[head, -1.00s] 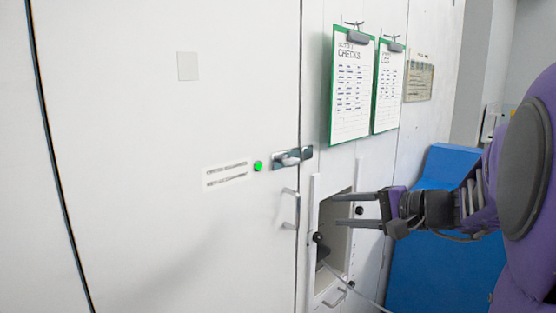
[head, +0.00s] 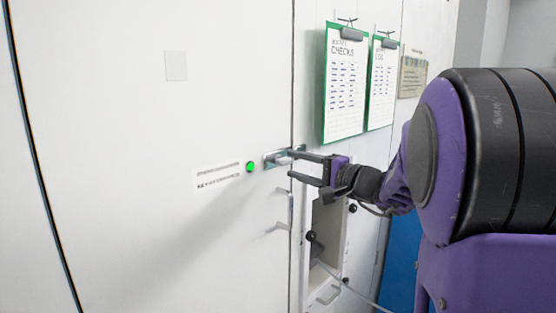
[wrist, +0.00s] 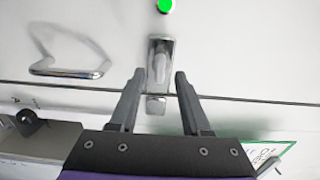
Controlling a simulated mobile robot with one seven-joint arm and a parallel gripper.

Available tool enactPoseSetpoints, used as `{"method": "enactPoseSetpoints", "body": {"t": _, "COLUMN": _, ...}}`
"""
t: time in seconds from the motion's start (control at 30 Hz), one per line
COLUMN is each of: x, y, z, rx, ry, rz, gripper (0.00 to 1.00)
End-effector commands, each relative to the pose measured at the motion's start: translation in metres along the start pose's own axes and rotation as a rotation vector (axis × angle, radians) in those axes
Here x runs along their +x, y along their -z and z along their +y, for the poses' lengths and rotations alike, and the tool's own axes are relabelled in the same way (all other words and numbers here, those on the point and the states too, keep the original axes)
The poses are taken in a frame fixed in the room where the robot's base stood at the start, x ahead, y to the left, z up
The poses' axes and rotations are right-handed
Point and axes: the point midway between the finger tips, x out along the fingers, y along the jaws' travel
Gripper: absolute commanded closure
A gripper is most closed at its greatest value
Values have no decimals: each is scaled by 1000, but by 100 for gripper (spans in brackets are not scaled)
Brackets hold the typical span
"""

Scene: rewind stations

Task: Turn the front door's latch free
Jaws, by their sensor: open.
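The front door (head: 110,120) is a large white panel that looks closed. Its metal latch (head: 275,159) sits at the door's right edge, across the seam. In the wrist view the latch (wrist: 160,52) lies straight ahead, with its lower part showing between my fingers. My gripper (head: 294,164) is open and reaches in from the right, its tips at the latch's right end. In the wrist view my gripper (wrist: 160,74) has one finger on each side of the latch's line. I cannot tell whether either finger touches it. Nothing is held.
A green light (head: 250,167) glows left of the latch. A bar handle (head: 290,208) sticks out below it and shows in the wrist view (wrist: 70,72). Clipboards (head: 345,85) hang at upper right. An open recess (head: 327,240) with black knobs lies below my gripper.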

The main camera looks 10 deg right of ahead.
Motion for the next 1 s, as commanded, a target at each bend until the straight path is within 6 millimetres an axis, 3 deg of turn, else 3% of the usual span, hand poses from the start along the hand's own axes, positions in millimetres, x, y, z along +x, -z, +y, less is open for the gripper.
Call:
{"method": "enactPoseSetpoints", "body": {"t": 0.1, "x": 22, "y": -1, "z": 0, "rx": 0, "ry": -1, "rz": -3, "gripper": 52}}
{"method": "enactPoseSetpoints", "body": {"t": 0.23, "x": 36, "y": 0, "z": 0, "rx": -1, "ry": 0, "rz": -2, "gripper": 52}}
{"method": "enactPoseSetpoints", "body": {"t": 0.63, "x": 43, "y": 0, "z": 0, "rx": -1, "ry": -1, "rz": 0, "gripper": 52}}
{"method": "enactPoseSetpoints", "body": {"t": 0.9, "x": 43, "y": 0, "z": 0, "rx": -1, "ry": 0, "rz": 0, "gripper": 99}}
{"method": "enactPoseSetpoints", "body": {"t": 1.0, "x": 43, "y": 0, "z": 0, "rx": -1, "ry": 0, "rz": 0, "gripper": 100}}
